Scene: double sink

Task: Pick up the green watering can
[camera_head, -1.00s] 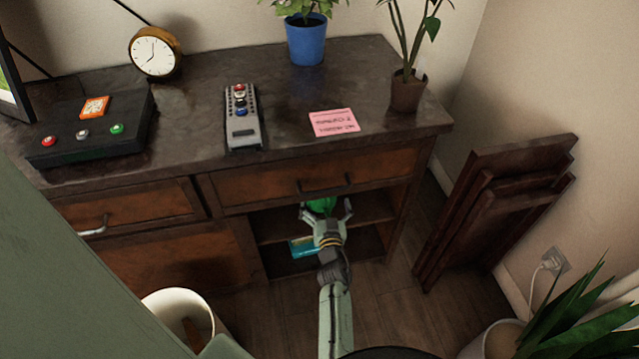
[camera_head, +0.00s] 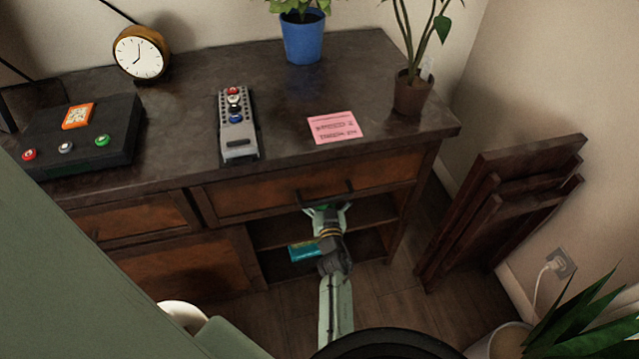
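The cabinet's right drawer (camera_head: 270,193), with a dark handle, hangs close above my gripper. A teal box (camera_head: 305,251) lies on the lower shelf. Folded dark wooden panels (camera_head: 490,215) lean at the right wall. A leafy plant (camera_head: 580,325) stands at the lower right.

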